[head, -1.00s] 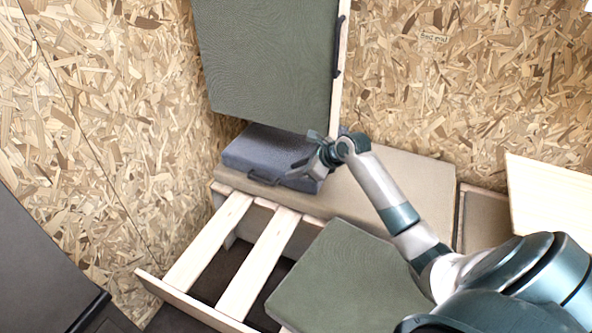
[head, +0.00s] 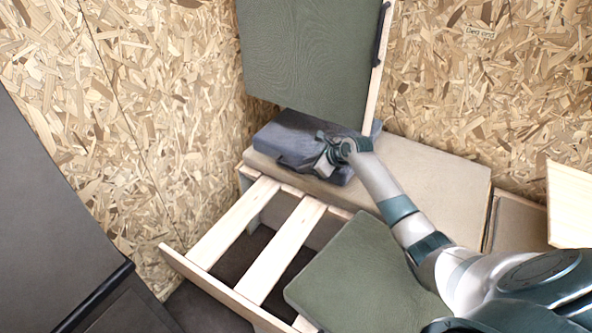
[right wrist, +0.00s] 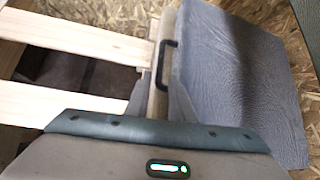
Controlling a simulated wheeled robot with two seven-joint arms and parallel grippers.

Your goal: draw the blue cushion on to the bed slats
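The blue cushion (head: 290,130) lies on the beige bench top against the back wall, under a hanging green panel. Its dark handle (head: 288,163) is on its front edge, facing the slats. In the right wrist view the cushion (right wrist: 240,70) fills the right side, with the handle (right wrist: 165,62) on its left edge. The pale wooden bed slats (head: 236,220) lie in front and to the left, with nothing on them. My right gripper (head: 318,155) is at the cushion's front, just right of the handle. Its fingers look apart in the wrist view, with the handle beyond them. My left gripper is out of view.
A green cushion (head: 365,270) lies right of the slats. The green panel (head: 310,60) hangs close above the blue cushion. The beige bench top (head: 435,180) is clear to the right. Dark gaps show between the slats. A dark grey panel (head: 50,220) stands at left.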

